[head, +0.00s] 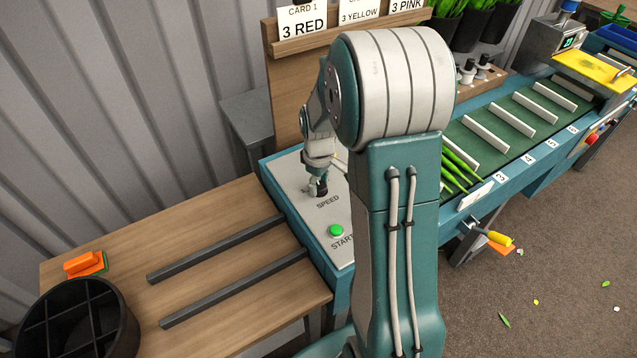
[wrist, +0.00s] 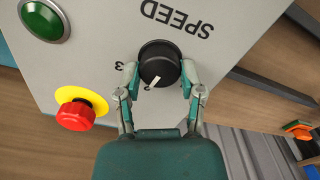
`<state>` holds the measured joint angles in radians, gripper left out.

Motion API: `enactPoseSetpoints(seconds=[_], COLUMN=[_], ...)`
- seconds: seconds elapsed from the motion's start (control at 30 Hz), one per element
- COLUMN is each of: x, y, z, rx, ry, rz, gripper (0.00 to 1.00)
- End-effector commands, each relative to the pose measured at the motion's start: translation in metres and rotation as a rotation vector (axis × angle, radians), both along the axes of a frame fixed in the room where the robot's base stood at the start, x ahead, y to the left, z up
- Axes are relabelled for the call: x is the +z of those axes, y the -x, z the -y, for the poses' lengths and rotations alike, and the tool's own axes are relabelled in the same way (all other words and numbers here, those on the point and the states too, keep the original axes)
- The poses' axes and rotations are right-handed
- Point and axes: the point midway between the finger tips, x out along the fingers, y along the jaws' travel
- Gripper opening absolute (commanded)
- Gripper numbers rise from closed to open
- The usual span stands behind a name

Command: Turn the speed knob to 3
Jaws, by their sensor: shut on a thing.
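The black speed knob (wrist: 158,62) sits on the grey control panel (wrist: 100,25) beside the word SPEED in the wrist view. My gripper (wrist: 159,72) is shut on the knob, one finger on each side. A white pointer line on the knob points toward the lower left in the wrist view. A digit 3 shows left of the knob; other marks beside it are partly hidden by my fingers. In the head view my gripper (head: 318,187) is at the knob above the SPEED label, and the knob is mostly covered.
A green START button (head: 336,230) and a red emergency button on a yellow base (wrist: 76,113) are close by on the panel. A green conveyor (head: 500,125) runs to the right. A wooden table (head: 210,250) with two dark rails stands left.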

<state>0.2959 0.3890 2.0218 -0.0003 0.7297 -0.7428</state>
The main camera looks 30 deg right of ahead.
Motion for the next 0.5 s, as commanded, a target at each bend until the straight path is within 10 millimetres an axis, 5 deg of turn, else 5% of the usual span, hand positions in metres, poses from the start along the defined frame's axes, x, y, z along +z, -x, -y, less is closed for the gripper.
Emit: enactPoseSetpoints(seconds=[0.5], x=[-0.0016], y=[0.0010], z=[0.0002], rx=[-0.478], ry=[-0.001], rz=[-0.003], gripper=[0.03])
